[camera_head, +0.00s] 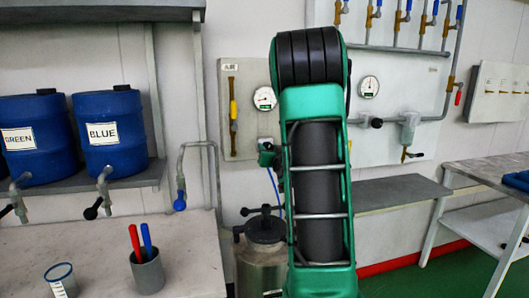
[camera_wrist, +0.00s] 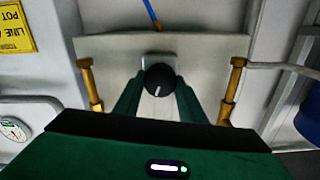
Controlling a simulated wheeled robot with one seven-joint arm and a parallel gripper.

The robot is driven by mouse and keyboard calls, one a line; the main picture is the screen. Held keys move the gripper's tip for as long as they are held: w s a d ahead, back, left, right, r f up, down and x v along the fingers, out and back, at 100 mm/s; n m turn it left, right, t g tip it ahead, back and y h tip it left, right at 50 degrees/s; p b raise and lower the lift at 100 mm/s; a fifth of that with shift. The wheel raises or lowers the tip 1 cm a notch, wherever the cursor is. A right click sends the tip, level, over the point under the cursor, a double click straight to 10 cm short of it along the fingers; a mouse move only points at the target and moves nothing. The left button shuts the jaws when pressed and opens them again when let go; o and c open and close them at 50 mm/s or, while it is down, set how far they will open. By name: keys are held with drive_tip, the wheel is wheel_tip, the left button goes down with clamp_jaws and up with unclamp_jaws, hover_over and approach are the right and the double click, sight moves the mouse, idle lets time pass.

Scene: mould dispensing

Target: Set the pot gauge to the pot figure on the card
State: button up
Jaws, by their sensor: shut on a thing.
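My gripper (camera_wrist: 160,88) is shut on a round black knob (camera_wrist: 160,78) with a white pointer line, on a pale plate. The line points down and slightly left in the wrist view. A yellow card (camera_wrist: 16,28) at the upper left of that view shows "LINE" and "POT"; it is cut off and no figure is legible. A white dial gauge (camera_wrist: 14,129) is partly visible at the left edge. In the head view, one dial gauge (camera_head: 264,98) is left of my arm and another (camera_head: 369,87) is right of it. I cannot read their values. My arm hides the gripper there.
A metal pot (camera_head: 264,258) with a clamped lid stands below the panel. Brass pipes (camera_wrist: 90,85) (camera_wrist: 234,88) flank the knob, and a blue hose (camera_wrist: 151,13) runs above it. Blue drums (camera_head: 112,130) and a bench (camera_head: 190,250) are on the left.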

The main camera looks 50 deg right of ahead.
drive_tip(key=m, duration=0.5)
drive_tip(key=shift+w+a, duration=0.25)
drive_tip(key=shift+m, duration=0.4)
drive_tip(key=o, duration=1)
drive_tip(key=shift+o, duration=0.2)
drive_tip(key=shift+d, duration=0.1)
drive_tip(key=shift+s, duration=0.1)
drive_tip(key=shift+s, duration=0.1)
drive_tip(key=shift+s, duration=0.25)
drive_tip(key=v, duration=1)
